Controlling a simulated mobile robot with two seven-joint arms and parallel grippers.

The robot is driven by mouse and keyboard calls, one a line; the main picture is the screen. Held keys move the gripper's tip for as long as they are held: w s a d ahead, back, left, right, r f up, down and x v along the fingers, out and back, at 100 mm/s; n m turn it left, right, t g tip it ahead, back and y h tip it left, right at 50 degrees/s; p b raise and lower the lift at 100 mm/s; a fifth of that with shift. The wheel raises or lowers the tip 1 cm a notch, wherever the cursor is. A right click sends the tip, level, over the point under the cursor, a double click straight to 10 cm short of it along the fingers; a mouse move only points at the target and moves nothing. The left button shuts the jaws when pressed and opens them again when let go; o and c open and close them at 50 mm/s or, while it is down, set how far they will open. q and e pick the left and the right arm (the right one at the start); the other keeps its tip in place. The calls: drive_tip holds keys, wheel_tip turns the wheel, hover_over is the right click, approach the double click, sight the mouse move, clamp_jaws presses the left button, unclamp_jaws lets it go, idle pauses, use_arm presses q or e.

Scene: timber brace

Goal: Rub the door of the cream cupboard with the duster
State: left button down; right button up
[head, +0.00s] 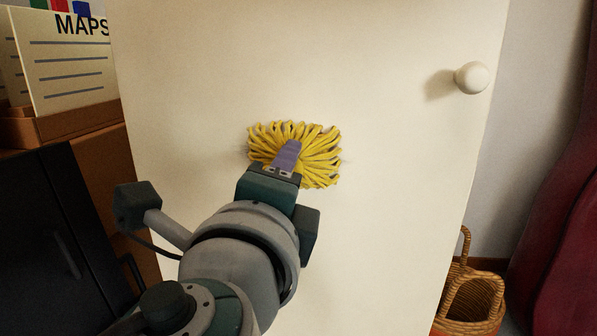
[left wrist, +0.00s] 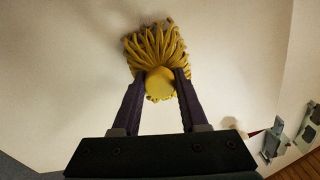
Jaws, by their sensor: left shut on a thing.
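The yellow duster (head: 321,158) with stringy strands is spread against the cream cupboard's door (head: 370,90), near its middle. My left gripper (head: 287,154) is shut on the duster and holds it up to the door. In the left wrist view the two purple fingers of my left gripper (left wrist: 160,84) grip the duster's round yellow end (left wrist: 159,81), and its strands (left wrist: 153,44) fan out onto the pale door surface (left wrist: 60,80). The door has a round cream knob (head: 472,77) at its upper right. My right gripper is not in view.
A wooden box with MAPS cards (head: 65,60) stands at the upper left, above a black case or cabinet (head: 60,235). A wicker basket (head: 470,300) stands at the lower right, beside a dark red curtain (head: 560,230). The door around the duster is clear.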

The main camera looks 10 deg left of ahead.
sight(318, 161)
use_arm(q)
drive_tip(key=shift+d, duration=0.8)
drive_tip(key=shift+d+b, duration=0.4)
drive_tip(key=shift+d, duration=0.55)
drive_tip(key=shift+s+d+f, duration=0.1)
drive_tip(key=shift+d, duration=0.5)
drive_tip(key=shift+d+b, duration=0.55)
drive_tip(key=shift+d, duration=0.75)
drive_tip(key=shift+a+r+p, duration=0.2)
drive_tip(key=shift+a+p, duration=0.4)
drive_tip(key=shift+a, duration=0.25)
drive_tip(key=shift+a+p, duration=0.35)
drive_tip(key=shift+a, duration=0.8)
drive_tip(key=shift+a+p, duration=0.35)
drive_tip(key=shift+a, duration=0.45)
drive_tip(key=shift+a+f, duration=0.1)
drive_tip(key=shift+a, duration=0.85)
drive_tip(key=shift+a+p, duration=0.35)
drive_tip(key=shift+a, duration=0.25)
drive_tip(key=shift+w+a+p, duration=0.2)
drive_tip(key=shift+a+p, duration=0.1)
drive_tip(key=shift+a, duration=2.85)
